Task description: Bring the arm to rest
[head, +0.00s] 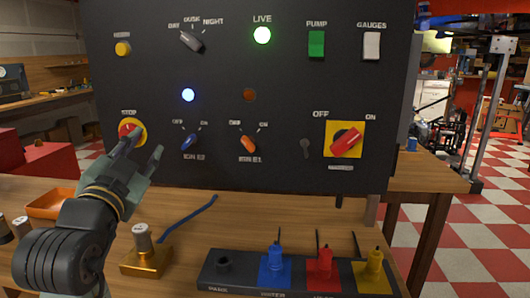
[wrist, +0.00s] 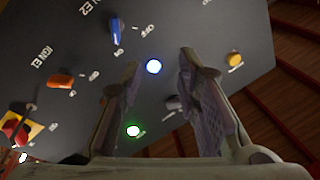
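My gripper (head: 145,150) is in front of the lower left of a dark control panel (head: 290,100). Its two fingers are apart with nothing between them; they also show open in the wrist view (wrist: 158,65). In the head view one finger overlaps the red STOP button (head: 126,130) on its yellow ring; I cannot tell whether they touch. In the wrist view a lit blue lamp (wrist: 153,66) shows between the fingers, with panel surface behind. My arm comes up from the lower left, over the wooden bench.
The panel carries a lit green LIVE lamp (head: 262,35), a red rotary switch (head: 346,143), a blue knob (head: 188,141) and an orange knob (head: 248,143). On the bench (head: 190,278) are a brass block (head: 146,262), an orange tray (head: 50,204) and a dark rack (head: 215,285) with coloured plugs.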

